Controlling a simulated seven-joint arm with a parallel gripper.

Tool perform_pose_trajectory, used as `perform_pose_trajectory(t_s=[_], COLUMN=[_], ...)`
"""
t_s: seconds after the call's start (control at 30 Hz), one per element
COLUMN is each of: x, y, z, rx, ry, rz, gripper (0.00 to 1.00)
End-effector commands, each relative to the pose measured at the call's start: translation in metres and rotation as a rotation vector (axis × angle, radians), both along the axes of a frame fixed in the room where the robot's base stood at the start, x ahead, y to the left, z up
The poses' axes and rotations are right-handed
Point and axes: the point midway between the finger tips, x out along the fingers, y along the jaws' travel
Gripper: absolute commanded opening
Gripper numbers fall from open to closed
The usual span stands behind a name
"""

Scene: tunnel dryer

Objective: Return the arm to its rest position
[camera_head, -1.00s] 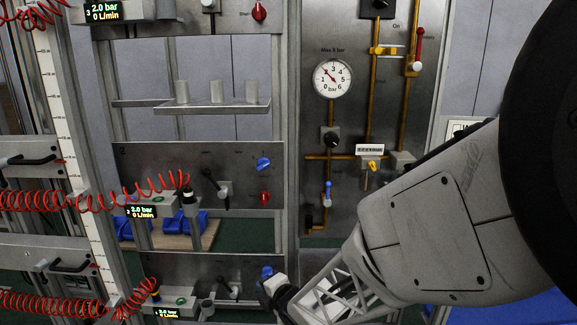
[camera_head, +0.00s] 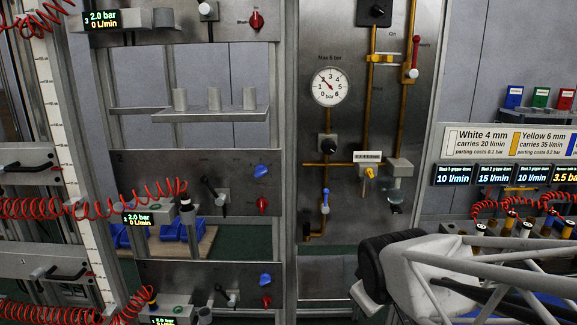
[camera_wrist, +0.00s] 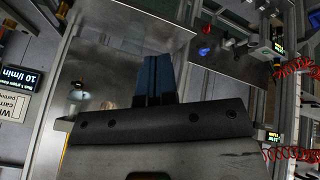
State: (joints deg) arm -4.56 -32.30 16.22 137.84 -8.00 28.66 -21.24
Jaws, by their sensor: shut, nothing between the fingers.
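My gripper (camera_wrist: 155,80) shows in the wrist view as two blue-grey fingers lying side by side, shut with nothing between them. The fingers cannot be made out in the head view. In the wrist view a grey metal panel (camera_wrist: 120,35) lies behind the fingers, and I see no contact with it.
A panel with a round gauge (camera_head: 330,87) and yellow pipes stands in the middle. Red coiled hoses (camera_head: 90,205) hang at the left. A shelf (camera_head: 215,115) bears grey cylinders. Small displays (camera_head: 495,175), a label board (camera_head: 500,142) and coloured boxes (camera_head: 540,97) are at the right.

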Motion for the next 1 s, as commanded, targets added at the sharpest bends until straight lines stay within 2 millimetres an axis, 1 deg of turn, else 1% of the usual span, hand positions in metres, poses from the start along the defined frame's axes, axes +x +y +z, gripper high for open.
perform_pose_trajectory(t_s=[0.03,0.2,0.3,0.4,0.5,0.6,1.0], x=[-0.016,-0.068,-0.093,-0.109,-0.118,-0.122,-0.121], y=[-0.007,-0.020,-0.023,-0.025,-0.025,-0.025,-0.025], z=[0.007,0.021,0.026,0.030,0.031,0.032,0.032], rx=[0.032,0.136,0.181,0.210,0.227,0.231,0.231], ry=[0.032,0.151,0.206,0.244,0.266,0.273,0.273], rz=[-0.072,-0.308,-0.414,-0.486,-0.525,-0.538,-0.537], gripper=[0.00,0.00,0.00,0.00,0.00,0.00,0.00])
